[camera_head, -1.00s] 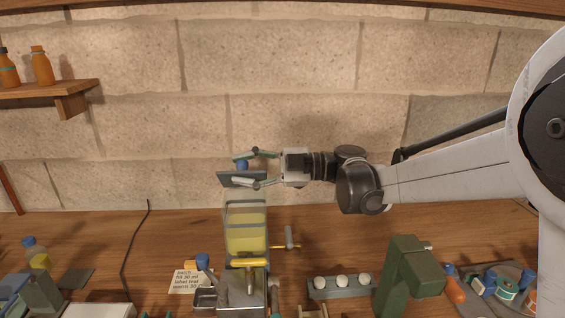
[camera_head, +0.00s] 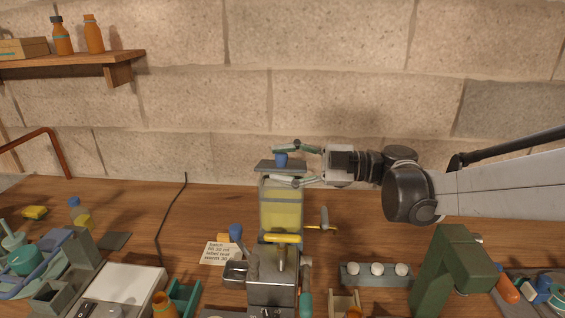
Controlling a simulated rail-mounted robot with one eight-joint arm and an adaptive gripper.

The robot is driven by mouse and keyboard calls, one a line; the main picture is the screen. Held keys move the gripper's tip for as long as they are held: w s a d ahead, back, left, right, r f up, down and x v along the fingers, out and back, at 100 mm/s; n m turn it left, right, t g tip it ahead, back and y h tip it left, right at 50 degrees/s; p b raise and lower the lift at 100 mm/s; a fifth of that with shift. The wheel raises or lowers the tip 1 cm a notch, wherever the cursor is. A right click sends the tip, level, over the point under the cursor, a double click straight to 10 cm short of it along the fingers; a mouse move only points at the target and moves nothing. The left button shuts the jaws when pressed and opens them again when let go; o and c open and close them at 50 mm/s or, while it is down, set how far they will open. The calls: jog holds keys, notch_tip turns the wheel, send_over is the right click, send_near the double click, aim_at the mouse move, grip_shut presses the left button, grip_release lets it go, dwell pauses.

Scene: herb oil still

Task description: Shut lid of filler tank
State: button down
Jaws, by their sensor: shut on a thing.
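The filler tank (camera_head: 281,212) is a clear upright box with yellow liquid in it, standing on a grey machine in the middle of the bench. Its lid (camera_head: 265,165) is a flat dark grey plate with a blue knob (camera_head: 281,160) on top. The lid is at the tank's top, roughly level. I cannot tell if it touches the rim. My gripper (camera_head: 277,164) reaches in from the right, with one finger on the far side and one on the near side of the blue knob. It is shut on the knob. The near finger hides part of the lid and rim.
A yellow bar (camera_head: 281,238) crosses the machine's front below the tank, and a grey-handled tap (camera_head: 324,220) sticks out right. A green stand (camera_head: 445,265) and a rack with white balls (camera_head: 377,280) stand to the right. A stone wall is behind.

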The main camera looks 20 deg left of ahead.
jog(key=shift+s, duration=0.2)
jog(key=c, duration=1.5)
grip_release()
jog(key=shift+s, duration=0.1)
jog(key=shift+w+d, duration=0.1)
jog(key=shift+w, duration=0.1)
jog(key=shift+w+d, duration=0.15)
jog(key=shift+d, duration=0.15)
jog(key=v, duration=1.1)
jog(key=shift+d, duration=0.1)
